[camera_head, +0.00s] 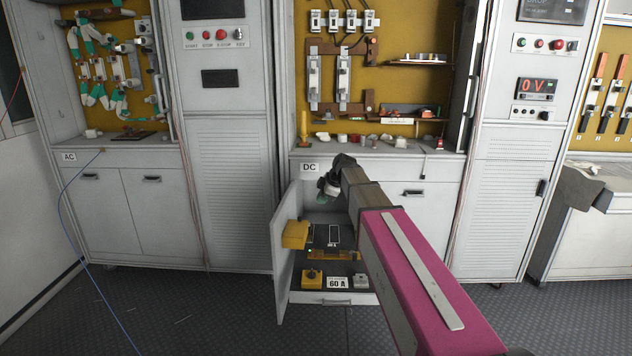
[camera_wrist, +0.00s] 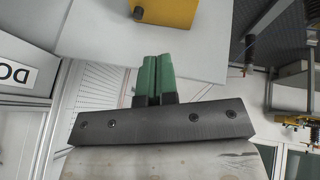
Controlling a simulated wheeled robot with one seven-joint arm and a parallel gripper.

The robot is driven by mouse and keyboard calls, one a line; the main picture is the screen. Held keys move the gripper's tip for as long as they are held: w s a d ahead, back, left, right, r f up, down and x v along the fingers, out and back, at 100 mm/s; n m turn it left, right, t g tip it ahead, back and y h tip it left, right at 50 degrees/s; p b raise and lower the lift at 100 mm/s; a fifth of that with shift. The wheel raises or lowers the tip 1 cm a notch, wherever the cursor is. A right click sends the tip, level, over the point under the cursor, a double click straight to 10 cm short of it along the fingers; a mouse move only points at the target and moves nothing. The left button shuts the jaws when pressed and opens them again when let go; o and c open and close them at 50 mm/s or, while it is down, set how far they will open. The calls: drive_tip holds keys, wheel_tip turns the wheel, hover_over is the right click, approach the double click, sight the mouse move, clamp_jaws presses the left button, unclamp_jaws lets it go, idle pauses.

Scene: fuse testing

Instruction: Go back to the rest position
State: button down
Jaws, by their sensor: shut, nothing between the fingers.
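My gripper (camera_wrist: 155,78) shows in the wrist view with its two green fingers pressed together and nothing between them. In the head view my arm reaches forward to the open lower compartment of the DC cabinet (camera_head: 410,221). In the wrist view the fingers point towards a white panel (camera_wrist: 105,30) and a yellow box (camera_wrist: 165,12), apart from the box. My arm hides part of the compartment's right side.
The cabinet door (camera_head: 283,262) stands open left of my wrist, with a yellow box (camera_head: 295,234) by it. Inside are a yellow device (camera_head: 312,277) and a 60 A label (camera_head: 337,283). Loose parts lie on the counter above. The floor (camera_head: 210,310) in front is clear.

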drive_tip(key=s+d+f+m+g+h, duration=0.1)
drive_tip(key=s+d+f+m, duration=0.4)
drive_tip(key=s, duration=0.4)
drive_tip(key=s+d+f+m+g+h, duration=0.1)
drive_tip(key=s+d+f+m+h, duration=0.1)
drive_tip(key=s+d+f+m, duration=0.4)
drive_tip(key=s+d+f+m+h, duration=0.2)
drive_tip(key=s+d+f+m, duration=0.4)
drive_tip(key=s, duration=0.7)
wheel_tip(320, 180, down, 5)
drive_tip(key=shift+s+r+m+g, duration=0.2)
drive_tip(key=shift+m+g, duration=0.2)
drive_tip(key=shift+m, duration=0.6)
drive_tip(key=shift+w, duration=0.1)
